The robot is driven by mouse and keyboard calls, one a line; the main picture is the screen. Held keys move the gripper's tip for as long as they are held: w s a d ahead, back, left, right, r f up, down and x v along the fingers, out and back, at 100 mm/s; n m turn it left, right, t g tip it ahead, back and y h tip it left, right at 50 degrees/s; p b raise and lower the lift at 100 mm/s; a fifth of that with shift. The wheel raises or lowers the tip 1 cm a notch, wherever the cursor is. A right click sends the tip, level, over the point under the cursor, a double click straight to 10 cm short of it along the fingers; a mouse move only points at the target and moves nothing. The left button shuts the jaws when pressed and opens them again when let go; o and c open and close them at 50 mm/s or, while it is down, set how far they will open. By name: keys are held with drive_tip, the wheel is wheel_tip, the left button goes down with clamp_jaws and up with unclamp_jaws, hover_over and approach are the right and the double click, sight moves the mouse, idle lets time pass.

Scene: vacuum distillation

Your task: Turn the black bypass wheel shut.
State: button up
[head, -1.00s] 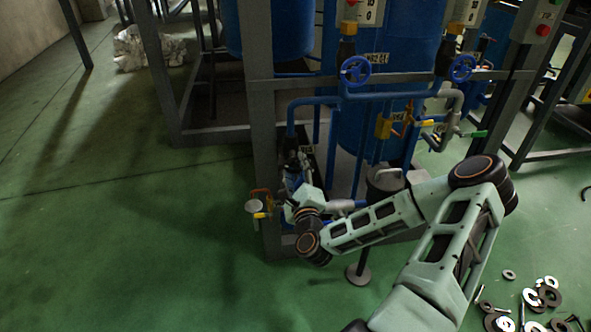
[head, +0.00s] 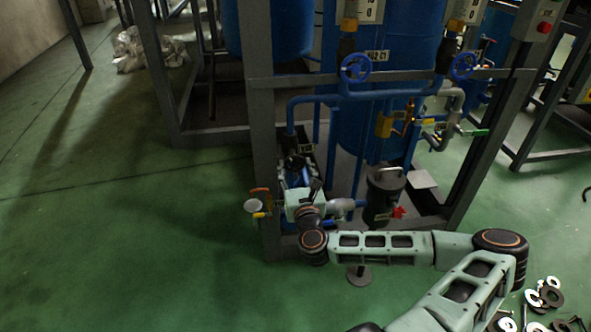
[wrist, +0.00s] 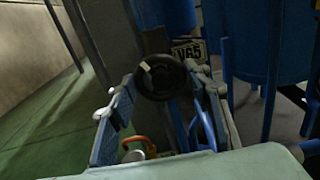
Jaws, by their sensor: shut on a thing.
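The black bypass wheel (wrist: 162,77) shows in the wrist view, with a pale mark on its upper left rim. It sits beside a plate reading V65 (wrist: 189,50). My gripper (wrist: 157,88) has its two blue-padded fingers on either side of the wheel and is shut on its rim. In the head view my gripper (head: 297,168) reaches in low beside the grey frame post. There the wheel is hardly distinguishable behind my gripper and wrist.
Blue handwheels (head: 355,68) and blue pipes (head: 375,95) sit above on the frame. A black lidded canister (head: 382,195) stands right of my wrist. An orange-handled valve (head: 261,198) is close on the left. Loose washers (head: 548,293) lie on the floor at right.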

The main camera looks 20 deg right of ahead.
drive_tip(key=m+b, duration=0.1)
drive_tip(key=m, duration=0.4)
drive_tip(key=shift+m, duration=0.3)
idle(0.4)
drive_tip(key=o, duration=1.2)
drive_tip(key=shift+c, duration=0.2)
drive_tip(key=shift+s, duration=0.1)
drive_tip(key=v, duration=0.7)
drive_tip(key=shift+s+a, duration=0.1)
